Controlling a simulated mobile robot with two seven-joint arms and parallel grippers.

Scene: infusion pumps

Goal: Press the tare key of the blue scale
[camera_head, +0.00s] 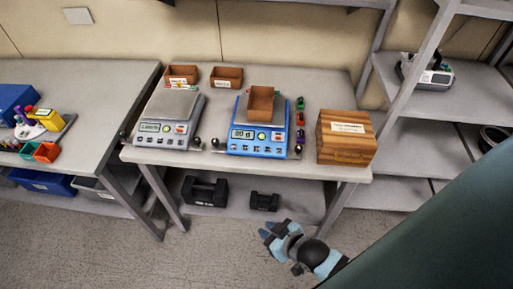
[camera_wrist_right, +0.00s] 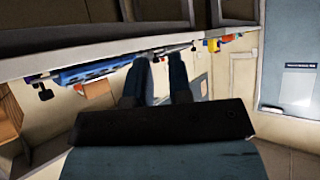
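The blue scale (camera_head: 257,147) stands on the middle table, with a display, a round green-lit button and a row of small keys on its front panel. The key labels are too small to read. A brown open box (camera_head: 261,106) sits on its pan. My right gripper (camera_head: 265,231) is in front of and below the table edge, apart from the scale. In the right wrist view, the two fingers of this gripper (camera_wrist_right: 161,62) stand apart with nothing between them, and the blue scale's edge (camera_wrist_right: 90,72) shows to their left, seen from below. My left gripper is out of view.
A grey scale (camera_head: 165,130) stands left of the blue one. A wooden box (camera_head: 346,137) stands to its right, with small coloured weights (camera_head: 300,118) between. Two brown bins (camera_head: 226,77) are behind. Black cases (camera_head: 205,191) lie on the lower shelf. Shelving (camera_head: 420,145) stands at right.

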